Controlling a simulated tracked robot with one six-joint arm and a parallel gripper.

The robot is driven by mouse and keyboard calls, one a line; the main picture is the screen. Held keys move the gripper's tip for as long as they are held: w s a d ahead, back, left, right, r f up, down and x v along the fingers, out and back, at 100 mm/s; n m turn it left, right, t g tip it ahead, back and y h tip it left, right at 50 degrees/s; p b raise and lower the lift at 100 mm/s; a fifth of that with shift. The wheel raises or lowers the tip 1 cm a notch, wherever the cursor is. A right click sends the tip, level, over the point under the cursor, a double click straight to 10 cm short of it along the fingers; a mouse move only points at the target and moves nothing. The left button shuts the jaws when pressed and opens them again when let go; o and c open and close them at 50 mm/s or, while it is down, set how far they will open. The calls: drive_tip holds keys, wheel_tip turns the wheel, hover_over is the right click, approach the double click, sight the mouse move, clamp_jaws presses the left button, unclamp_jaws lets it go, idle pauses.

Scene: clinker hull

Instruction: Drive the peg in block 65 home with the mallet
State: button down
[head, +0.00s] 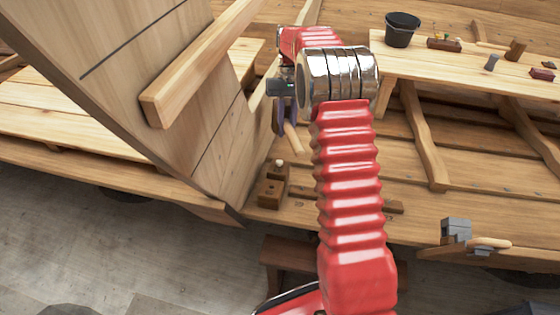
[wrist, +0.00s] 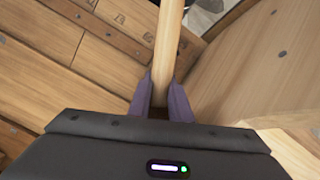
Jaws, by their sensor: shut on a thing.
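My gripper (head: 288,122) points down beside the tall curved planking, with its purple fingers closed around a pale round wooden handle (head: 294,141). In the wrist view the fingers (wrist: 164,98) grip this handle (wrist: 170,40), which runs up out of the top of the picture. No mallet head can be made out on it in either view. A brown wooden block (head: 271,191) with a pale-topped peg (head: 279,162) standing up from it sits on the lower planking, below and left of my gripper and apart from it. I cannot read a number on the block.
The planked hull side (head: 165,85) with a projecting beam (head: 205,60) stands close left of my gripper. A bench (head: 420,55) at upper right carries a black bucket (head: 402,30) and small items. A grey block (head: 456,229) and a wooden-handled tool (head: 490,243) lie lower right.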

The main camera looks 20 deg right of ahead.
drive_tip(key=shift+s+a+f+g, duration=0.1)
drive_tip(key=shift+f+g, duration=0.15)
drive_tip(key=shift+f, duration=0.5)
drive_tip(key=shift+s+a+f+g, duration=0.1)
drive_tip(key=shift+f+g, duration=0.15)
drive_tip(key=shift+f, duration=0.45)
drive_tip(key=x, duration=0.3)
drive_tip(key=w+x, duration=0.1)
drive_tip(key=x, duration=0.5)
drive_tip(key=shift+w+f, duration=0.25)
drive_tip(key=shift+f, duration=0.2)
drive_tip(key=s+v, duration=0.1)
drive_tip(key=v, duration=0.8)
drive_tip(key=shift+s+r, duration=0.3)
drive_tip(key=shift+r, duration=0.15)
drive_tip(key=x, duration=0.3)
drive_tip(key=w+x, duration=0.1)
drive_tip(key=x, duration=0.6)
drive_tip(key=shift+w+f, duration=0.25)
drive_tip(key=shift+f, duration=0.15)
drive_tip(key=s+v, duration=0.1)
drive_tip(key=v, duration=0.9)
drive_tip(key=shift+s+r, duration=0.3)
drive_tip(key=shift+r, duration=0.15)
